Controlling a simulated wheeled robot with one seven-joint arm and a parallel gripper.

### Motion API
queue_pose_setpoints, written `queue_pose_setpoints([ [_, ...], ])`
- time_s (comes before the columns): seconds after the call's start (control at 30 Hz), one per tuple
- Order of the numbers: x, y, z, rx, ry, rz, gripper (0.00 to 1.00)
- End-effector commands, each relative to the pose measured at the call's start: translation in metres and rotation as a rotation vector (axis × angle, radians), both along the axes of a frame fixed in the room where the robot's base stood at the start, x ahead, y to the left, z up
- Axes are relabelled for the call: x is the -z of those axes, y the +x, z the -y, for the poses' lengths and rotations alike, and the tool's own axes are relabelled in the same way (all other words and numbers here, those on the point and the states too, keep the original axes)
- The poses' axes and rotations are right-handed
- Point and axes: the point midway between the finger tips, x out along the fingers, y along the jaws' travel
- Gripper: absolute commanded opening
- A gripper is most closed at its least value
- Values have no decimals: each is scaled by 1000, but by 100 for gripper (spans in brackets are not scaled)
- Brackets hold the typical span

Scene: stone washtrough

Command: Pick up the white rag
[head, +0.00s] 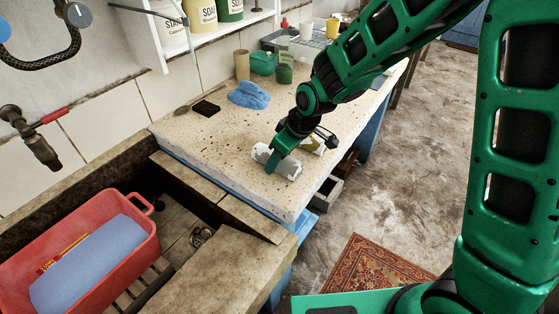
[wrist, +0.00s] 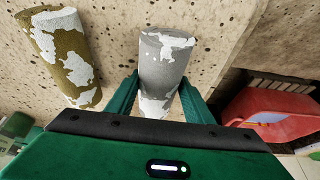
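A grey roll with white patches (head: 287,168) lies on its side on the speckled stone counter near its front edge. It is the closest match to the white rag. It also shows in the wrist view (wrist: 165,62). My gripper (head: 276,163) is low over it. In the wrist view my gripper (wrist: 160,80) has one finger on each side of the roll, close against it. I cannot tell whether both fingers press on it. In the head view, one finger hides part of the roll and the far finger is hidden.
An olive roll with white patches (wrist: 66,58) lies beside the grey roll. A blue cloth (head: 249,95), a dark block (head: 206,108) and several containers stand farther back. A red tub (head: 146,245) sits in the trough at left. The counter's left part is mostly clear.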

Motion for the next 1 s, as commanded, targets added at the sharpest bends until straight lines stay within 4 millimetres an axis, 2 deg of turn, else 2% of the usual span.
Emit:
queue_pose_setpoints([
  [0.03, 0, 0, 0, 0, 0, 0, 30],
  [0.1, 0, 0, 0, 0, 0, 0, 20],
  [0.53, -5, 0, 0, 0, 0, 1, 19],
  [0.67, -17, 1, 0, 0, 3, 3, 19],
  [0.8, -41, 1, 0, 2, 2, 5, 19],
  [1.0, -68, -18, -41, -6, 2, 4, 19],
])
